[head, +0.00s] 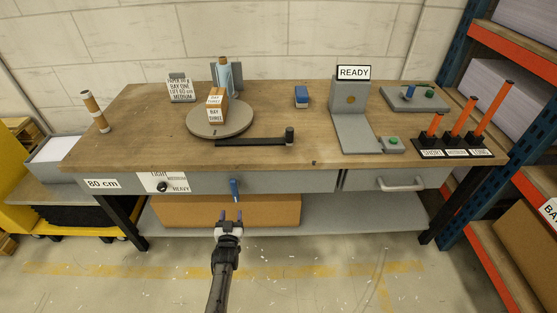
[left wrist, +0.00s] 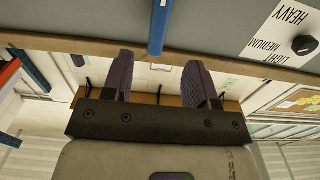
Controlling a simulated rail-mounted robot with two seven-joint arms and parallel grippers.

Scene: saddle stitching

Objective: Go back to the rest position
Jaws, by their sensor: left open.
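My left gripper (head: 230,216) is open and empty in front of the workbench, below its front edge. Its two purple-padded fingers (left wrist: 160,85) stand apart in the left wrist view with nothing between them. A blue handle (head: 234,189) on the bench's grey front panel is just beyond the fingers in the head view. The blue handle also shows in the left wrist view (left wrist: 160,25), above the fingers and apart from them. My right gripper is in neither view.
The wooden workbench (head: 270,150) holds a round turntable (head: 205,128), a grey stand with a READY sign (head: 353,72), a black bar (head: 250,142) and orange posts (head: 465,117). A cardboard box (head: 180,212) sits on the shelf below. The floor in front is clear.

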